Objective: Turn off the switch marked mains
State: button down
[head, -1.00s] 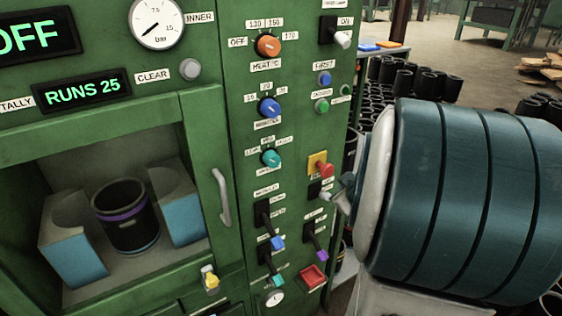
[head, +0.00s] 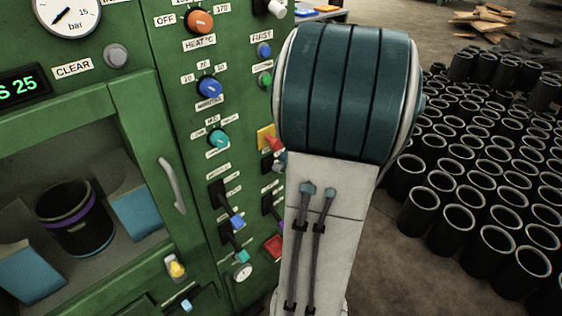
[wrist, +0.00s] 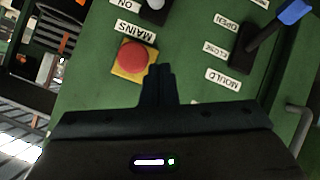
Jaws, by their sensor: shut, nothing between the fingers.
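The MAINS label (wrist: 122,28) shows upside down in the wrist view. It sits between a red button on a yellow plate (wrist: 133,58) and a black switch with a whitish knob (wrist: 153,12), which is cut by the top edge. An ON label is beside that switch; its lever position is not clear. My gripper (wrist: 158,70) is shut and empty, its tips in front of the green panel beside the red button. I cannot tell whether it touches the panel. In the head view my arm hides most of the gripper, and the red button (head: 272,142) shows just left of the arm.
A black MOULD switch with a blue-tipped lever (wrist: 250,45) is right of my fingers in the wrist view. In the head view, dials (head: 210,88), levers and a door handle (head: 172,185) fill the green machine. Many black sleeves (head: 450,185) stand on the floor at right.

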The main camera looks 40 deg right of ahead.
send_over(275, 168)
jog(key=s+a, duration=0.1)
jog(key=a, duration=0.1)
notch_tip(275, 168, down, 4)
jog(key=f, duration=0.1)
jog(key=shift+s+d+f+b, duration=0.2)
jog(key=shift+d+f, duration=0.2)
jog(key=shift+f, duration=0.4)
jog(key=shift+s+d+f+b, duration=0.15)
jog(key=shift+d+f, duration=0.25)
jog(key=shift+f, duration=0.35)
